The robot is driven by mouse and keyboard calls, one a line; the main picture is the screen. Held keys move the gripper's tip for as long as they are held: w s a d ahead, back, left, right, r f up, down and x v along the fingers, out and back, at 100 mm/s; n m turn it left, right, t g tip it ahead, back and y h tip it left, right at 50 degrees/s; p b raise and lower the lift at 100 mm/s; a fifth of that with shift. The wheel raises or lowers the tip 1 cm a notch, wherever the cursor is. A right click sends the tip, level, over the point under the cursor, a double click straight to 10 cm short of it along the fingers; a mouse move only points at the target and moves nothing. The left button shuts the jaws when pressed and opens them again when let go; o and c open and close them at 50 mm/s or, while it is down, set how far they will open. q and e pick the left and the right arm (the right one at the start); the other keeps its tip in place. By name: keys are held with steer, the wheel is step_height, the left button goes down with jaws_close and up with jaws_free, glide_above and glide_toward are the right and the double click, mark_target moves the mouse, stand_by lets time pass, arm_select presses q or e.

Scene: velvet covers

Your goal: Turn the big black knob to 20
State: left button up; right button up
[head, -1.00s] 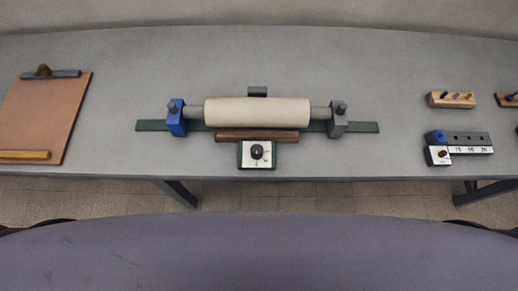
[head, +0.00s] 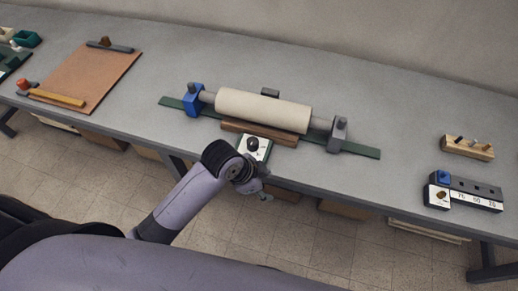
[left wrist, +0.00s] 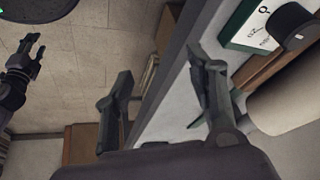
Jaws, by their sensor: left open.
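The big black knob (head: 252,143) sits on a small white dial plate with a green edge (head: 264,151), at the front of the roller stand. In the left wrist view the knob (left wrist: 293,22) is at the upper right, with small marks on the white plate (left wrist: 252,32) beside it. The number it points to cannot be read. My left gripper (head: 262,194) is open and empty, off the table's front edge, below and apart from the knob. Its two fingers (left wrist: 163,88) stand wide apart in the wrist view. My right gripper (left wrist: 28,58) seems to show at that view's left edge, too small to judge.
A cream roller (head: 262,108) lies between a blue block (head: 193,101) and a grey block (head: 337,136), with a brown wooden bar (head: 260,133) in front. A clipboard (head: 90,75) lies at left. The table between is clear.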

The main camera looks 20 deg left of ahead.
arm_select(q)
steer(key=w+d+r+m, duration=0.3)
steer(key=w+m, duration=0.1)
steer(key=m, duration=0.2)
step_height(320, 180, up, 13)
steer(key=m+g+y, duration=0.3)
steer(key=m+y, duration=0.1)
steer(key=m, duration=1.2)
glide_above(253, 141)
step_height(253, 141, down, 17)
steer(key=shift+r+p, duration=0.1)
steer(key=shift+p, duration=0.65)
arm_select(e)
steer(key=shift+d+r, duration=0.4)
steer(key=shift+r, duration=0.35)
arm_select(q)
steer(key=shift+c, duration=0.6)
steer(key=c, duration=1)
